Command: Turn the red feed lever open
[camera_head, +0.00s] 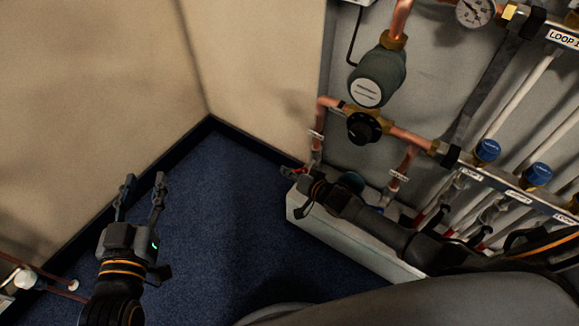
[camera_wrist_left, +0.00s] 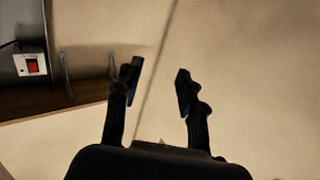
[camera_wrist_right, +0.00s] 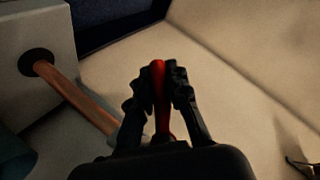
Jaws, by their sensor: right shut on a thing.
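The red feed lever (camera_wrist_right: 159,95) stands between the fingers of my right gripper (camera_wrist_right: 158,85) in the right wrist view, and the gripper is shut on it. In the head view my right gripper (camera_head: 302,180) is at the lower end of the left copper pipe, with a bit of red showing at its fingertips. The lever's base and valve body are mostly hidden by the gripper. My left gripper (camera_head: 140,185) is open and empty over the blue carpet, far from the lever. It also shows open in the left wrist view (camera_wrist_left: 158,85).
A grey-green pump or actuator (camera_head: 379,77) and a black knob (camera_head: 363,128) sit on the copper pipes above my right gripper. Blue caps (camera_head: 487,150) line the manifold at right. A pale box ledge (camera_head: 335,232) lies below. The blue carpet (camera_head: 225,220) is clear.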

